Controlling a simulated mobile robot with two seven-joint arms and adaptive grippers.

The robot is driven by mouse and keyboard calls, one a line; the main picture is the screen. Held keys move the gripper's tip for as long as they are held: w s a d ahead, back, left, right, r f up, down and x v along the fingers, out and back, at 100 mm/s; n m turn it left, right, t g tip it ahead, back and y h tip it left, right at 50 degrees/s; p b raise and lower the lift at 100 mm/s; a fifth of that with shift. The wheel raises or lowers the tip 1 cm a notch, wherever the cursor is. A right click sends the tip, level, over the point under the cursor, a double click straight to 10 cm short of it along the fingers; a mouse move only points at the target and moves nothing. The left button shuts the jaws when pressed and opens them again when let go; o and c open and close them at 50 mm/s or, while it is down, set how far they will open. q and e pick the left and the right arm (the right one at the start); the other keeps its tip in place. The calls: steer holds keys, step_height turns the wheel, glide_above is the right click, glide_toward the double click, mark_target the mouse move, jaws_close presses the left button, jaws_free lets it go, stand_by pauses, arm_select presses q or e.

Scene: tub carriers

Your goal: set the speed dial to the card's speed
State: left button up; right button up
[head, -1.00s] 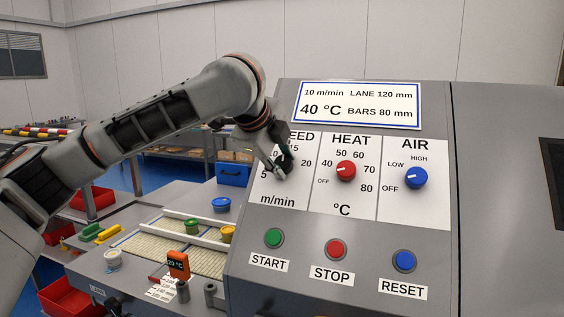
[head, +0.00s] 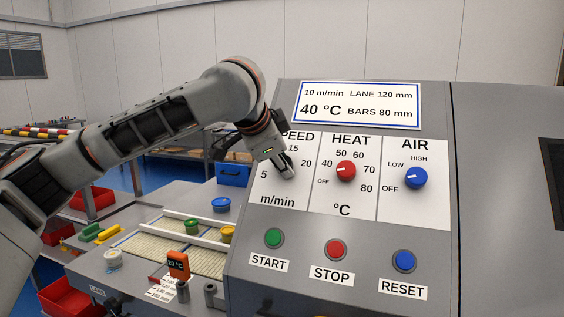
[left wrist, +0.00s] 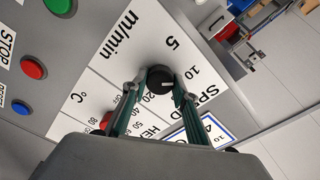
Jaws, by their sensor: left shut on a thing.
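The card (head: 357,105) above the dials reads 10 m/min, LANE 120 mm, 40 °C, BARS 80 mm. The speed dial is a black round knob (left wrist: 159,77) in the left wrist view, on the white SPEED panel (head: 277,198). My left gripper (head: 288,174) is shut on the dial, one finger on each side. A white pointer mark shows on the dial, but I cannot tell exactly which number it points to. The 5 and 10 labels show beside the dial in the left wrist view. In the head view the gripper hides the dial and the 10. My right gripper is not in view.
The red HEAT dial (head: 346,170) and blue AIR dial (head: 416,178) sit to the right. START (head: 274,238), STOP (head: 335,249) and RESET (head: 404,261) buttons are below. A conveyor with small tubs lies to the left.

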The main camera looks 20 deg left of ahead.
arm_select(q)
steer(key=shift+n, duration=0.3)
steer(key=o, duration=1.1)
steer(key=shift+s+r, duration=0.1)
steer(key=v, duration=1.1)
steer(key=shift+s+r, duration=0.25)
steer(key=shift+s, duration=0.05)
steer(key=shift+s, duration=0.1)
